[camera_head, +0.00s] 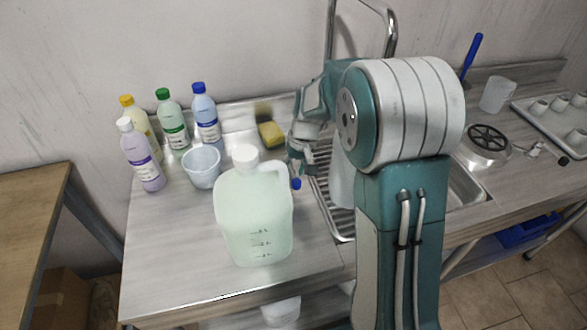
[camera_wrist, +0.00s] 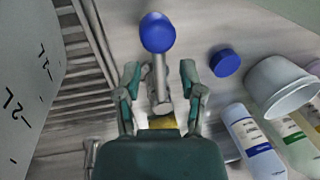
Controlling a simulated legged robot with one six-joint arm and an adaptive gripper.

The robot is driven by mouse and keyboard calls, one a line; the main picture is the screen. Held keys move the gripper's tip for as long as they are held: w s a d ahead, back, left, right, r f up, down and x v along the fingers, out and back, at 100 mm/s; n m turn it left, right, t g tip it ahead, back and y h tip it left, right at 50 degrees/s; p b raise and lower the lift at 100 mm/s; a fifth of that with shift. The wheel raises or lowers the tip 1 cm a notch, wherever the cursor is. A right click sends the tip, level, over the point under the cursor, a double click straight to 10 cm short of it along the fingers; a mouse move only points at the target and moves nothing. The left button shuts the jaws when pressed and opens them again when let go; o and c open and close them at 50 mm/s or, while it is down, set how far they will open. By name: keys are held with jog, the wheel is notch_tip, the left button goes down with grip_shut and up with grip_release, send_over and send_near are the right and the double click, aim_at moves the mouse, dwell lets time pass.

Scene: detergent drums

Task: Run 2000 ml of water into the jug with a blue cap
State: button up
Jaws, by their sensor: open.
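My gripper (camera_wrist: 160,88) is open, with its two fingers on either side of a grey rod that ends in a round blue knob (camera_wrist: 158,32). A pale translucent jug (camera_head: 342,185) stands at the sink, mostly hidden behind my arm. A marked jug wall (camera_wrist: 28,75) fills the left of the wrist view. A loose blue cap (camera_wrist: 225,62) lies on the counter.
A large greenish jug with a white cap (camera_head: 256,215) stands on the counter in front of my gripper. Several bottles (camera_head: 172,118) and a white cup (camera_head: 202,167) are at the left. A sponge (camera_head: 271,134) lies behind. A tall chrome spout (camera_head: 390,35) rises behind my arm.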

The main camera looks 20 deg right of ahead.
jog(key=shift+d, duration=0.1)
grip_shut()
jog(key=shift+a+m+t, duration=0.3)
jog(key=shift+a+m, duration=0.55)
jog(key=shift+m, duration=0.65)
grip_release()
